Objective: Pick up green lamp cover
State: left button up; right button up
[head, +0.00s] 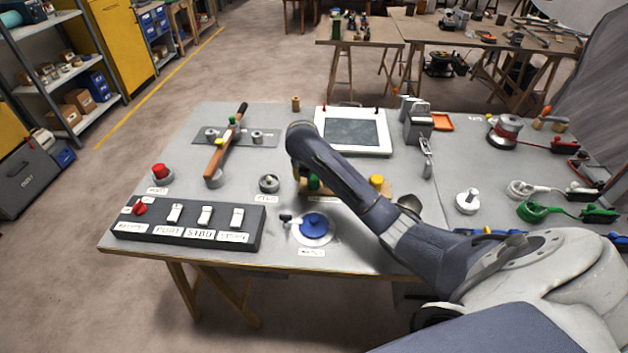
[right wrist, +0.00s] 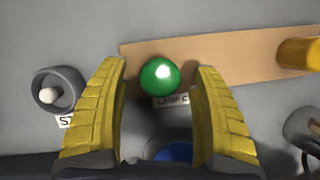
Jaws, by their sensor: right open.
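The green lamp cover (right wrist: 160,76) is a round, shiny green dome on a tan wooden board (right wrist: 240,72), with a label partly reading "LAMP C" just below it. In the head view the cover (head: 314,183) shows partly, beside my right arm. My right gripper (right wrist: 162,66) is open, with its yellow fingers on either side of the cover. A gap shows on both sides, and nothing is held. I cannot tell how far above the board the fingertips are. My left gripper is not in view.
A yellow cover (head: 376,181) sits at the board's right end. A grey ring-shaped fitting (head: 269,183) stands to the left. A blue round knob (head: 313,226) is in front, and a switch panel (head: 187,222) at front left. A white-framed screen (head: 322,117) lies behind.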

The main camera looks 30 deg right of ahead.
jog(key=shift+x, duration=0.75)
jog(key=c, duration=1.2)
